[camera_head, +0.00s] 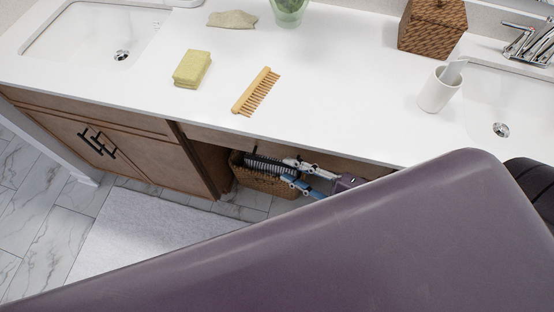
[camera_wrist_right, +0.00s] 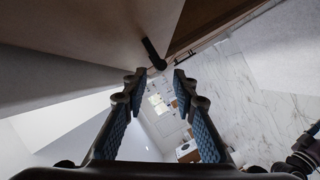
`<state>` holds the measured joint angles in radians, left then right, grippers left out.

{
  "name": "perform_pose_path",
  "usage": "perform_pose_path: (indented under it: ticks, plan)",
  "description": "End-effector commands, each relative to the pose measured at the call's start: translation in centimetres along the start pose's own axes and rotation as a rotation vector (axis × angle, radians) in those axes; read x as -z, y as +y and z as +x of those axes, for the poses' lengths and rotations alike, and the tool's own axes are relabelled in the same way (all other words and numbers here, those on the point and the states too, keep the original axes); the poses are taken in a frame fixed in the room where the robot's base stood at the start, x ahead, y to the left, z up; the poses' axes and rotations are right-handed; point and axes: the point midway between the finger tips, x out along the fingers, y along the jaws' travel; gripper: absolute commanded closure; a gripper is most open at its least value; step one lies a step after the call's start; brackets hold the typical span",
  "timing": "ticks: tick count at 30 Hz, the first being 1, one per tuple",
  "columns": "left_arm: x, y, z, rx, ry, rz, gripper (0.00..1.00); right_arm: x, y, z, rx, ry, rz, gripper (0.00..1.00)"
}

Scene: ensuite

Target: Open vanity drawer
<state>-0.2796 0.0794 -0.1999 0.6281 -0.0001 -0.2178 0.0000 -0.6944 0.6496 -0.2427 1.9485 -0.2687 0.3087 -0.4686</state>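The wooden vanity (camera_head: 130,140) runs under a white countertop. Its drawer front (camera_head: 215,137) shows as a thin strip below the counter edge in the head view. My right gripper (camera_head: 285,171) is below the counter edge, in front of the open middle bay. In the right wrist view the gripper (camera_wrist_right: 160,80) is open and empty. A black handle (camera_wrist_right: 153,53) on brown wood lies just beyond and between its fingertips, apart from them as far as I can tell. My left gripper is not in view.
Black door handles (camera_head: 97,142) are on the left cabinet. A wicker basket (camera_head: 262,180) sits in the bay behind my gripper. The counter holds a sponge (camera_head: 192,69), comb (camera_head: 257,91), cup (camera_head: 438,90) and woven box (camera_head: 432,27). My own arm covers the lower right.

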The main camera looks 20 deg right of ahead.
Motion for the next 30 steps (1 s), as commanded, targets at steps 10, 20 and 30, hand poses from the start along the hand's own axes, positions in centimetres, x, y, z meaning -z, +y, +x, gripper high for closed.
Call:
perform_pose_path:
  ticks: [10, 20, 30]
  plan:
    - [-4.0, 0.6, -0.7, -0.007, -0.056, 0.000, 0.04, 0.0, 0.1, 4.3, -0.002, -0.001, -0.001, 0.74]
    - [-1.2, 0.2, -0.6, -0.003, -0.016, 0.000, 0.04, 0.0, 0.0, 4.9, 0.000, -0.001, 0.000, 0.74]
    - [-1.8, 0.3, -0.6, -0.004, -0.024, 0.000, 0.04, 0.0, 0.0, 4.8, 0.000, -0.001, 0.000, 1.00]
